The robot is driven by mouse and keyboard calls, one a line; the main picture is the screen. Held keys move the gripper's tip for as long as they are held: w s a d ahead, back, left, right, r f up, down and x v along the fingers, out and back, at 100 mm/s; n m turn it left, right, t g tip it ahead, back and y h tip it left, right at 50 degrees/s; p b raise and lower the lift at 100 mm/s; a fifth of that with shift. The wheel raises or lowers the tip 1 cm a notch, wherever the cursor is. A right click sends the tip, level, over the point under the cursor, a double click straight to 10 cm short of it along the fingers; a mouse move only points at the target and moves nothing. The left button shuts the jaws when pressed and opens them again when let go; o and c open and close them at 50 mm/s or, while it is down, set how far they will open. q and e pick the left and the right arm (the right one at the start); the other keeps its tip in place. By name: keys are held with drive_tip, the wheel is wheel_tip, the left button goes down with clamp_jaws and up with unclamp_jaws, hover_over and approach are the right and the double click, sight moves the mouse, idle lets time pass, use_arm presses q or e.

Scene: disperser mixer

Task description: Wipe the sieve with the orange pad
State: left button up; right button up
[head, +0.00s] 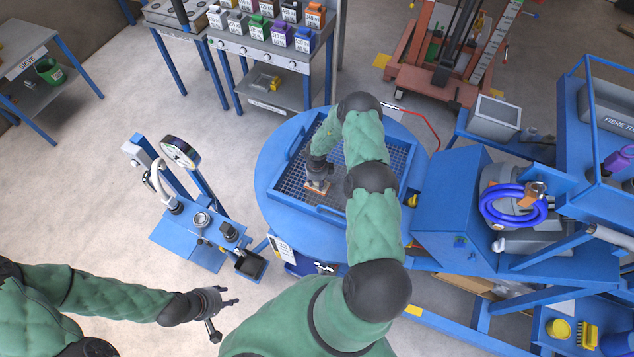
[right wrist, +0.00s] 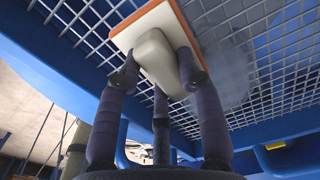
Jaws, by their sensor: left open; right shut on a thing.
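The sieve (head: 285,178) is a blue-framed wire mesh tray on a round blue table. Its mesh also fills the upper part of the right wrist view (right wrist: 270,75). My right gripper (head: 317,180) is over the left part of the mesh, shut on the handle of the orange pad (head: 314,187). In the right wrist view the pad (right wrist: 135,38) has an orange edge, a pale body and a cream handle between the fingers. The pad lies at the mesh; exact contact is hard to tell. A greyish smear (right wrist: 222,75) shows beside it. My left gripper (head: 222,301) is open and empty, low at the left.
The round blue table (head: 265,165) rims the sieve. A blue stand with a gauge (head: 180,152) is to the left. A blue machine with a coiled blue hose (head: 515,207) is to the right. A rack of small containers (head: 262,28) is behind.

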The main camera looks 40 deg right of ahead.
drive_tip(key=shift+f+b, duration=0.95)
drive_tip(key=shift+f, duration=0.1)
idle(0.4)
drive_tip(key=shift+d, duration=0.1)
